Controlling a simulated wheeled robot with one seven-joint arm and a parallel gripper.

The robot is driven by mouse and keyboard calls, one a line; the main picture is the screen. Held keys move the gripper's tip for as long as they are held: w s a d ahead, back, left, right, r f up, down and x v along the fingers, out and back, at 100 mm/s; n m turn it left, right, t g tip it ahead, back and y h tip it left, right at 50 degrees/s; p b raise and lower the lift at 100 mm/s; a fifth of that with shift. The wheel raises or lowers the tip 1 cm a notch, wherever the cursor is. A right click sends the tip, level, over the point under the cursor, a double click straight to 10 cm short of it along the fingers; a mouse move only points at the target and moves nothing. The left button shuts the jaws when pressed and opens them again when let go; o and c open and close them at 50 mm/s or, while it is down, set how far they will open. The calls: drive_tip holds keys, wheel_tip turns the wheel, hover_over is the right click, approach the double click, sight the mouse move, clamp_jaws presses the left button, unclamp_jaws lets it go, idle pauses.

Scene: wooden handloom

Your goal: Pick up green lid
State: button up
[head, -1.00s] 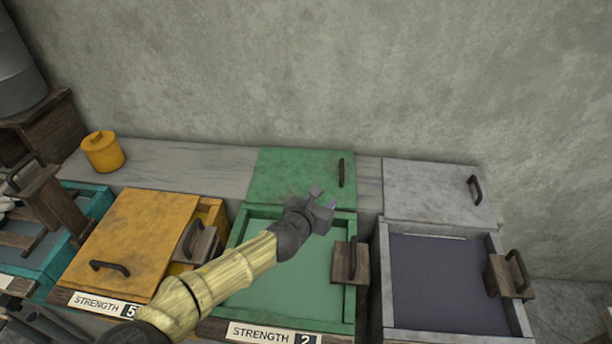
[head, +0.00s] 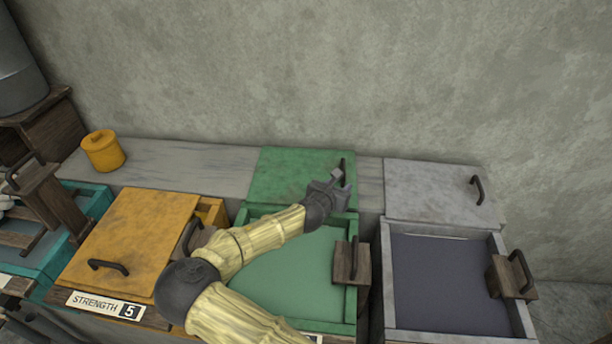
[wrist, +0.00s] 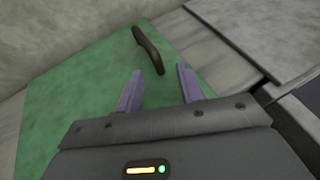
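The green lid (head: 290,172) lies flat on the grey ledge behind the green box, and it also fills the left of the wrist view (wrist: 75,95). Its dark handle (wrist: 149,49) stands near the lid's right edge, just beyond my fingertips. My gripper (head: 341,178) is over the right front part of the lid, close to the handle. In the wrist view its two fingers (wrist: 160,76) are apart with nothing between them. The handle is partly hidden by my gripper in the head view.
The open green box (head: 300,265) holds green liquid, with a wooden handled block (head: 352,262) on its right rim. A grey lid (head: 430,190) and grey box (head: 388,290) are at right. An orange lid (head: 130,235) and orange pot (head: 102,151) are at left. A concrete wall (head: 330,75) stands behind.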

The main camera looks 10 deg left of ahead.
sight(342, 182)
drive_tip(key=shift+x, duration=2.6)
drive_tip(key=shift+a+f, duration=0.1)
drive_tip(key=shift+a, duration=0.1)
clamp_jaws()
